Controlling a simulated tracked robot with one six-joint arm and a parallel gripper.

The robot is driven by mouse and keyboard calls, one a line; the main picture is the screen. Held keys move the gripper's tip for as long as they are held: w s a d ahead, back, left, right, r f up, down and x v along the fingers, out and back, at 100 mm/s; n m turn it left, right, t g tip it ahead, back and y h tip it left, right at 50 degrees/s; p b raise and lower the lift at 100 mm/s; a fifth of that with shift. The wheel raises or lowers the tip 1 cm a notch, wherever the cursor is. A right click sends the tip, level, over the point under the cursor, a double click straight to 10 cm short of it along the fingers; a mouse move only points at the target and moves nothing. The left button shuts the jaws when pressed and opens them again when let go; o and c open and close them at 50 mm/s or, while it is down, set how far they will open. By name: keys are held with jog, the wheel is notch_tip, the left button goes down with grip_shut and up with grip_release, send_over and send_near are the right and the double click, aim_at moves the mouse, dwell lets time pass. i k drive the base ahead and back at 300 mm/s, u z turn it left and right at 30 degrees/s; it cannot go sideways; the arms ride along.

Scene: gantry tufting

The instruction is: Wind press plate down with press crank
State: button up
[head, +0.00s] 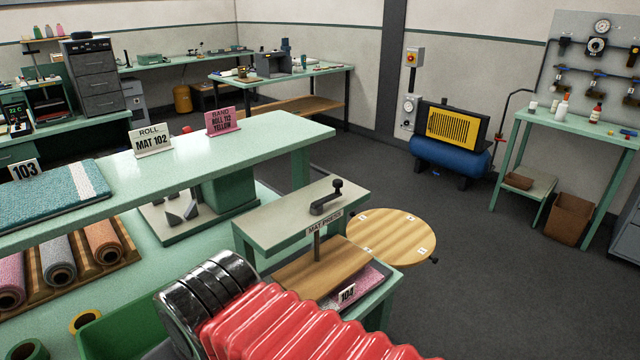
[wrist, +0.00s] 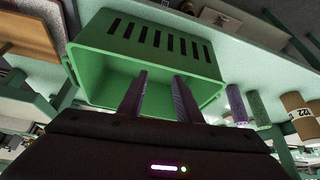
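The mat press (head: 290,215) stands in the middle of the head view, a pale green top on a bench, labelled MAT PRESS. The black press crank (head: 326,200) lies flat on its top, with an upright knob at its right end. A screw runs down from the top to the wooden press plate (head: 300,272). A pink mat (head: 372,280) tagged 104 shows below the plate; whether they touch, I cannot tell. My gripper (wrist: 160,85) shows only in the wrist view. Its two fingers are apart with nothing between them, in front of a green slotted bin (wrist: 145,45).
My red-sleeved arm covers the bottom of the head view, just before the press. A round wooden table (head: 395,238) stands right of the press. A raised green shelf (head: 200,165) with sign cards runs behind it. Rolls (head: 105,240) lie at left.

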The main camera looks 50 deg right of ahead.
aim_at(317, 207)
jog(key=u, duration=0.05)
jog(key=k, duration=1.05)
jog(key=z, duration=0.35)
jog(key=i, duration=1)
jog(key=z, duration=0.05)
